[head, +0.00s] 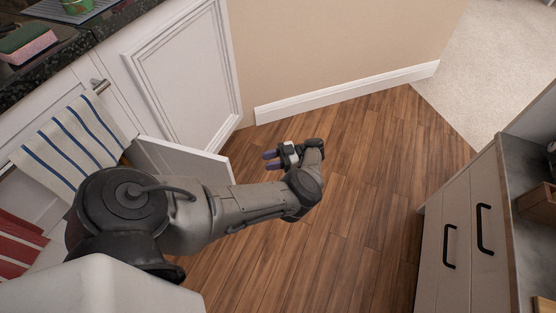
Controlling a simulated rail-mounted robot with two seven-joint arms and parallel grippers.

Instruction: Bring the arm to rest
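My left arm (248,200) reaches in from the left over the wooden floor. My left gripper (271,160) is at its end, with the two dark purple fingertips pointing left. The fingertips are apart and nothing shows between them, so it is open and empty. It is to the right of a white panel (180,158), which stands out from the cabinets like an open door or drawer front; my arm hides part of it. My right gripper is not in view.
A striped towel (70,140) and a red towel (20,245) hang at the left cabinets. A pink-green sponge (27,42) lies on the dark counter (72,58). Grey drawers (462,235) stand at right. The wooden floor (365,150) between is clear.

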